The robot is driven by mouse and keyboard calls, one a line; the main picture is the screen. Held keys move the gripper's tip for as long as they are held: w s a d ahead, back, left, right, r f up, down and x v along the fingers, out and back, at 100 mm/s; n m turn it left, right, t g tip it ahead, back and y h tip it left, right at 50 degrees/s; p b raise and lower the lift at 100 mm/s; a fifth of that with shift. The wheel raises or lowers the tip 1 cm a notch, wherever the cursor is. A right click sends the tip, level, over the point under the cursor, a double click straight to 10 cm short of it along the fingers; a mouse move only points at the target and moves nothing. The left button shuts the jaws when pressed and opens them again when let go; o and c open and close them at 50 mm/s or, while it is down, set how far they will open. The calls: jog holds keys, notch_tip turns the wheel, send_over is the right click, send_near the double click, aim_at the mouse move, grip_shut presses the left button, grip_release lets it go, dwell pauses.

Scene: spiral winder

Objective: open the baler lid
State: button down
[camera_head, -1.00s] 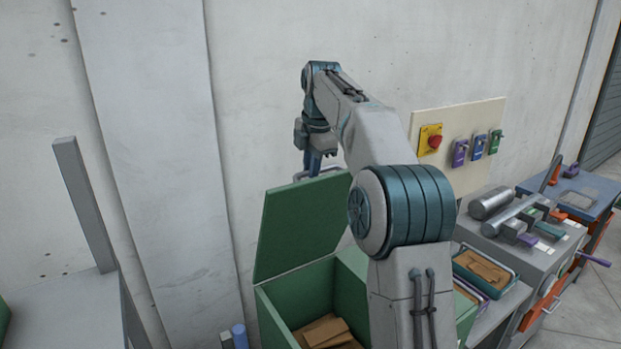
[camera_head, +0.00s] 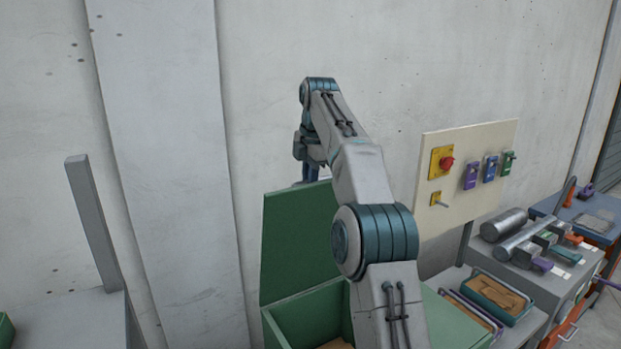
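The green baler (camera_head: 298,318) stands at the lower middle, partly behind my arm. Its green lid (camera_head: 292,245) is raised, standing nearly upright at the back. A little brown cardboard (camera_head: 338,344) shows inside at the bottom edge. My gripper (camera_head: 311,172) is at the lid's top edge, on its far side. The fingers are mostly hidden by the lid and my arm, so I cannot tell whether they are open or shut. Part of the lid's grey handle (camera_head: 298,184) shows beside the gripper.
A concrete wall (camera_head: 258,110) rises close behind the lid. A cream panel (camera_head: 465,180) with a red button and coloured padlocks hangs to the right. Trays (camera_head: 500,297) and metal cylinders (camera_head: 503,225) lie on benches at right. A grey post (camera_head: 95,220) stands at left.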

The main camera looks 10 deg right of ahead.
jog(key=shift+w+a+f, duration=0.1)
jog(key=shift+f, duration=0.45)
jog(key=c, duration=1.5)
grip_release()
jog(key=shift+o, duration=0.5)
jog(key=shift+w+a, duration=0.1)
jog(key=shift+w, duration=0.3)
jog(key=shift+s+r, duration=0.15)
jog(key=shift+s, duration=0.05)
jog(key=shift+s, duration=0.1)
